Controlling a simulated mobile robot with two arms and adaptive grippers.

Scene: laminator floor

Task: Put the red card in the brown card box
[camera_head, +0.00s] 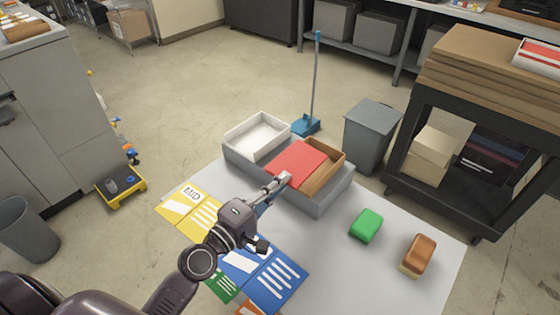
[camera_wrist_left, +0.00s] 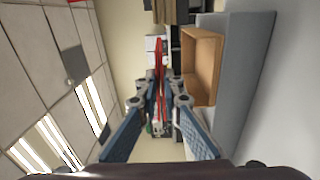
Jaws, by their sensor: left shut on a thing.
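The red card (camera_head: 298,160) is held by my left gripper (camera_head: 282,182), which is shut on the card's near edge. In the head view the card covers the left part of the brown card box (camera_head: 327,178); I cannot tell how high above it the card is. In the left wrist view the card (camera_wrist_left: 160,72) shows nearly edge-on between the fingers (camera_wrist_left: 160,100). There the open brown card box (camera_wrist_left: 205,62) lies just right of the card, apart from it. My right gripper is not in view.
A white box (camera_head: 257,136) stands beside the brown one in a grey tray (camera_head: 318,204) on a pale mat (camera_head: 330,262). Several coloured cards lie below my arm. A green block (camera_head: 367,225) and a brown block (camera_head: 417,255) sit right; a grey bin (camera_head: 371,135) stands behind.

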